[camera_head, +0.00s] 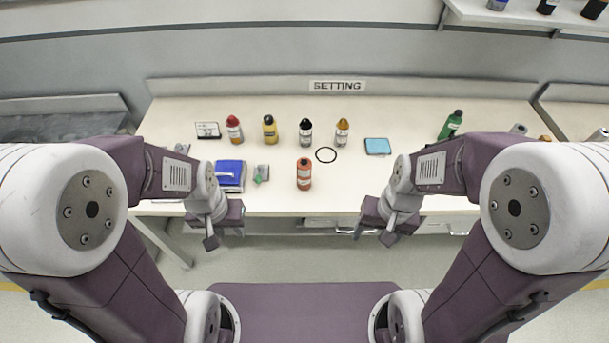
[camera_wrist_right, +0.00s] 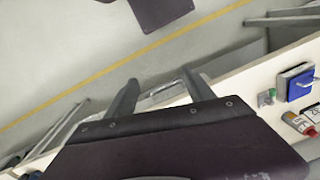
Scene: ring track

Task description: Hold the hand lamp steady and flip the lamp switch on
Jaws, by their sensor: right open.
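A blue box-like thing with a pale handle (camera_head: 230,176) sits at the left front of the table; it may be the hand lamp, but I cannot tell for sure. It also shows at the right of the right wrist view (camera_wrist_right: 296,84). Beside it on its right is a small grey thing with a green part (camera_head: 262,173), possibly a switch, too small to read. My left gripper (camera_head: 211,241) hangs in front of the table edge, apart from the box; its opening is unclear. My right gripper (camera_head: 376,232) is open and empty before the table edge; its fingers (camera_wrist_right: 160,92) are spread.
The white table (camera_head: 400,190) holds an orange-red bottle (camera_head: 304,175) at the front, several bottles behind, a black ring (camera_head: 326,155), a light-blue pad (camera_head: 377,146) and a green bottle (camera_head: 451,125) at right. Its front right surface is clear.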

